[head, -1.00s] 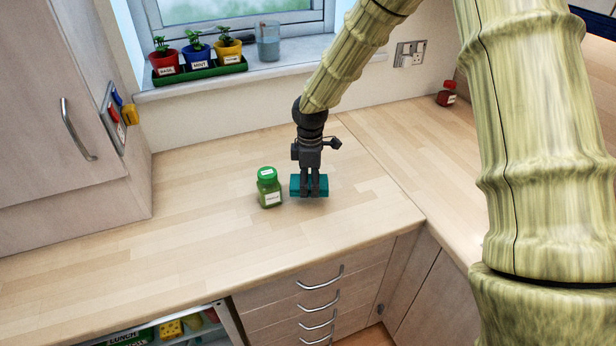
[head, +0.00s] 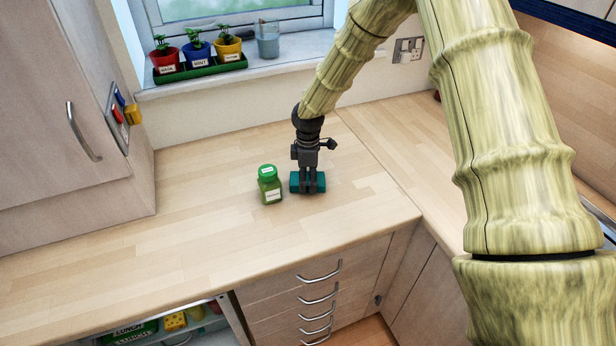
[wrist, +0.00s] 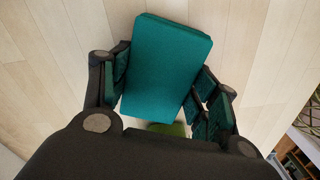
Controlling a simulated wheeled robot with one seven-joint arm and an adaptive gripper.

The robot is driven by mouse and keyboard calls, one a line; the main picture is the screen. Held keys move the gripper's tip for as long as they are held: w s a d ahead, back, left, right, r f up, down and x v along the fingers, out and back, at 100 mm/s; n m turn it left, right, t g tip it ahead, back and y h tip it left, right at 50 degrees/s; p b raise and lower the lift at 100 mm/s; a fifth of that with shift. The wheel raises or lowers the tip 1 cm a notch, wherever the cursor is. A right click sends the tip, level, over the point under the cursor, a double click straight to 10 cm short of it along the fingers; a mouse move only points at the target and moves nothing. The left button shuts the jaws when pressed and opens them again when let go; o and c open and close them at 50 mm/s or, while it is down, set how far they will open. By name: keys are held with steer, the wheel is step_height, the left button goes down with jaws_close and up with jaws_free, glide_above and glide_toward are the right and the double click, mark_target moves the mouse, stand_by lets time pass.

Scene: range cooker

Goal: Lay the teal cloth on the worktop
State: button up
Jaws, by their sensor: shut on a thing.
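The teal cloth (head: 318,183) is a folded, flat block low at the worktop (head: 200,222), right of a green-lidded jar. My gripper (head: 308,184) points down with its fingers on the cloth.
The green jar (head: 270,189) stands close left of the cloth. Potted herbs in a green tray (head: 200,74) and a glass (head: 267,44) stand on the windowsill. A tall cabinet (head: 60,120) stands at left. The worktop in front and left is clear.

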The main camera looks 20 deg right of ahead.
mark_target(308, 179)
steer(key=o, duration=0.9)
steer(key=shift+r+b, duration=1.65)
steer(key=shift+r, duration=4.35)
